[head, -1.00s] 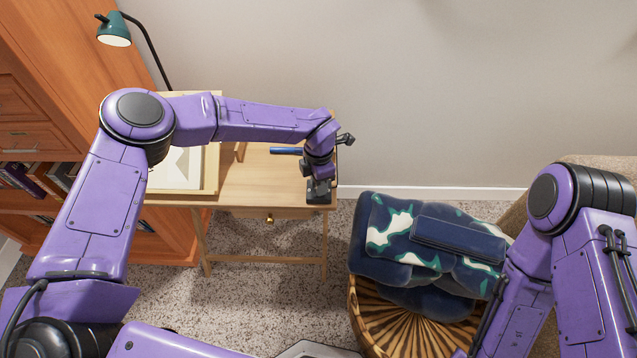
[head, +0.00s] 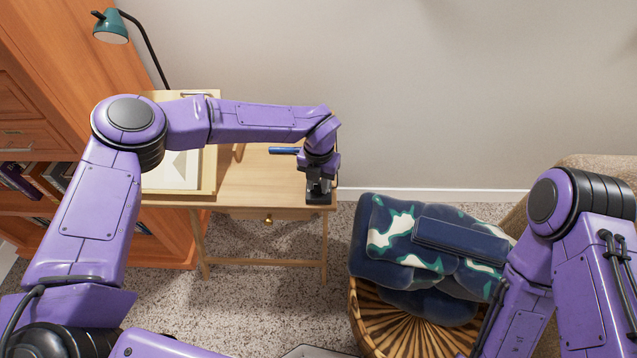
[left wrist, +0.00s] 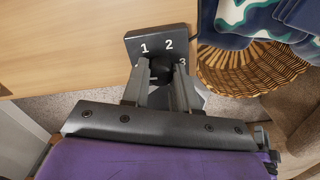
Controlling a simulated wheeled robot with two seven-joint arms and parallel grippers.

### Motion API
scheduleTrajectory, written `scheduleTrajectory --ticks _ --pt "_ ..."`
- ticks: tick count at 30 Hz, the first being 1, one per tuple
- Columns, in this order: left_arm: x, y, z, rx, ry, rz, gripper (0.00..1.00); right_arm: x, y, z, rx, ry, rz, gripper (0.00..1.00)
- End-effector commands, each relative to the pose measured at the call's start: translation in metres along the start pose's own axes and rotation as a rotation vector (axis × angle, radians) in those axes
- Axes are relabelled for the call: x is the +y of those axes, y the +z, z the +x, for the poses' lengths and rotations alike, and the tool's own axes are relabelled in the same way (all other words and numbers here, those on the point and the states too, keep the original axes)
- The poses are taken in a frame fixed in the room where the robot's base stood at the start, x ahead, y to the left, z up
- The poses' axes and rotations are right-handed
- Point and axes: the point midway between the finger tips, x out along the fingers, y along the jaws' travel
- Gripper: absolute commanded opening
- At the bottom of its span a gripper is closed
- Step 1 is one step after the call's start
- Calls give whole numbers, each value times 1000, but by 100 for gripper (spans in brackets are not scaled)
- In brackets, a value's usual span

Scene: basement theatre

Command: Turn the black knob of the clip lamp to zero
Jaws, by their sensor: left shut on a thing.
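The clip lamp (head: 111,27) has a green shade on a thin black stem and stands at the back left of the desk in the head view. A dark control plate with white numerals (left wrist: 146,43) sits at the desk's edge in the left wrist view; 1, 2 and 3 are readable. Its black round knob (left wrist: 161,67) is between the fingers of my left gripper (left wrist: 161,78), which is shut on it. In the head view my left gripper (head: 318,192) points down at the desk's front right corner. The knob's pointer is hidden. My right gripper is out of view.
The wooden desk (head: 245,185) carries a framed board (head: 210,175) and a blue rod-like thing (head: 284,150). A wicker basket (head: 424,325) with a dark patterned blanket (head: 390,235) stands right of the desk. A wooden cabinet (head: 60,60) is at left.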

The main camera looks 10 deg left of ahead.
Motion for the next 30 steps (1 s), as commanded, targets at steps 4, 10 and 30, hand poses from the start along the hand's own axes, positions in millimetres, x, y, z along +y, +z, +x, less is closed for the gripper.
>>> scheduleTrajectory --ticks 4,10,30 --pt "1 2 -2 -6 0 -52 0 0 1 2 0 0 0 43" --pt "1 2 -2 -7 0 -85 0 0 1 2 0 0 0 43" --pt "1 1 -1 -4 0 -89 54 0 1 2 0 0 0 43"
